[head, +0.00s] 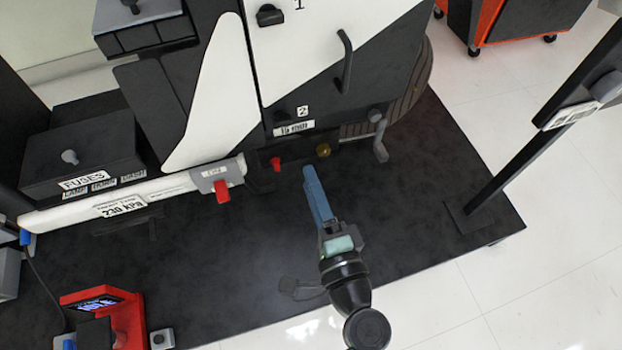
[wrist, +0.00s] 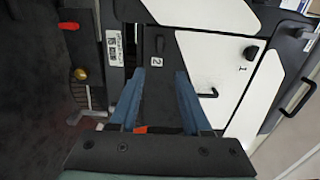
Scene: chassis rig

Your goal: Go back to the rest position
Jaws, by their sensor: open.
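My gripper (head: 310,180) is over the black platform in the head view, in front of the chassis rig's lower edge. Its blue fingers also show in the wrist view (wrist: 165,75), spread apart with nothing held between them. A black-and-white panel with a dark handle (head: 345,60) stands beyond the fingers. A small red knob (head: 276,163) and a brass-coloured ball (head: 323,150) are at the rig's lower edge, close to the fingertips; the ball also shows in the wrist view (wrist: 80,74). In the head view one finger largely hides the other.
A white rail with a red lever (head: 222,191) runs along the left, below a black fuses box (head: 80,155). A red device (head: 105,315) sits at the lower left. A dark post (head: 530,150) rises at the right. The black platform (head: 420,230) is bare right of my gripper.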

